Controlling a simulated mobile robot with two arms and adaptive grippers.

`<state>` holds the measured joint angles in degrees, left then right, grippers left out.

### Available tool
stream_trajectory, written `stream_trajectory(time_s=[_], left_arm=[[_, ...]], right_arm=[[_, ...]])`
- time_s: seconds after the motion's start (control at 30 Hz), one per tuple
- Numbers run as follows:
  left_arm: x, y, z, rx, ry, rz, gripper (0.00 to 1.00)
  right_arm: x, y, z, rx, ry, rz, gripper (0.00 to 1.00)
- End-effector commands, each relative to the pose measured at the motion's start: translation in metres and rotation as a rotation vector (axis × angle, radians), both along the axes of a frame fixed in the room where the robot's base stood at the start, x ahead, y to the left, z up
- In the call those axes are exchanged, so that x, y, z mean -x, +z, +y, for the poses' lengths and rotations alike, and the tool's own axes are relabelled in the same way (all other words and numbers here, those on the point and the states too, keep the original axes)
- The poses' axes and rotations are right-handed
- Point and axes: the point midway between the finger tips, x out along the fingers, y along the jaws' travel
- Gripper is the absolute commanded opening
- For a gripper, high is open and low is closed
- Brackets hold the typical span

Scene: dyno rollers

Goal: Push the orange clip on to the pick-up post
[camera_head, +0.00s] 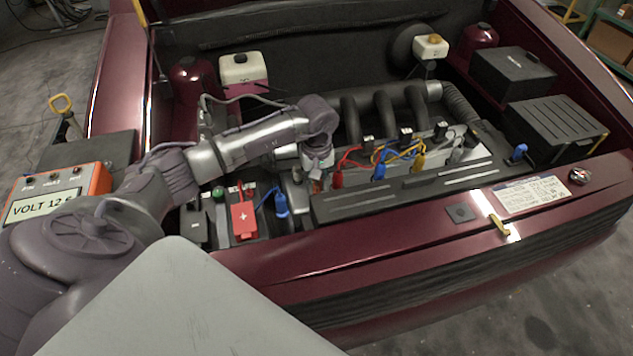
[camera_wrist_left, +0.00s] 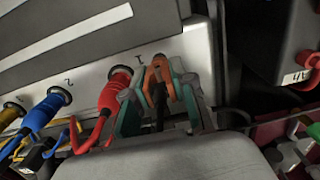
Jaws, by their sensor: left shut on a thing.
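My left gripper (camera_head: 316,168) reaches over the engine bay to the left end of the dark engine cover. In the left wrist view its teal-padded fingers (camera_wrist_left: 159,92) are shut on the orange clip (camera_wrist_left: 158,72), one finger on each side. The clip points toward the pale strip marked "1", right of the red plug. In the head view only a little of the orange clip (camera_head: 316,187) shows below the gripper. I cannot make out the pick-up post; the clip and fingers may hide it. Whether the clip touches it cannot be told. My right gripper is not in view.
A red plug (camera_wrist_left: 113,92) sits close beside the fingers, with a blue plug (camera_wrist_left: 46,110) further left. A red battery clamp (camera_head: 243,219) and a blue connector (camera_head: 281,204) lie left of the engine cover (camera_head: 400,190). An orange voltmeter (camera_head: 98,180) stands at far left.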

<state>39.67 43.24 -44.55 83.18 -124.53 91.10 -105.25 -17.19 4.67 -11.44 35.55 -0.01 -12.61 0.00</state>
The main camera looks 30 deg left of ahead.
Motion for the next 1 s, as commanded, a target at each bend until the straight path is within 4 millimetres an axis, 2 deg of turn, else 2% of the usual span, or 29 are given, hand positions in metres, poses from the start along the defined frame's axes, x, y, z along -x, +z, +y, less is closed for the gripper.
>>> stream_trajectory(time_s=[0.37, 0.4, 0.57, 0.87, 1.0], left_arm=[[0.0, -0.007, 0.0, 0.0, 0.0, -0.001, 0.0], [0.0, -0.007, 0.0, 0.0, 0.0, -0.001, 0.26], [0.0, -0.006, 0.0, 0.001, 0.0, -0.001, 0.53], [0.0, -0.006, 0.0, 0.0, 0.0, 0.0, 0.54], [-0.001, 0.005, 0.0, 0.001, -0.001, -0.003, 0.54]], right_arm=[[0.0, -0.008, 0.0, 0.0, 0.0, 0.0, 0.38], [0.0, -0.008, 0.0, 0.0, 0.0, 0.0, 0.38], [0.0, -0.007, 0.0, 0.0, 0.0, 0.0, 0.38], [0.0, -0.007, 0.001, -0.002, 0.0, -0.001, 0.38], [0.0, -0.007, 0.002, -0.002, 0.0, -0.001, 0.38]])
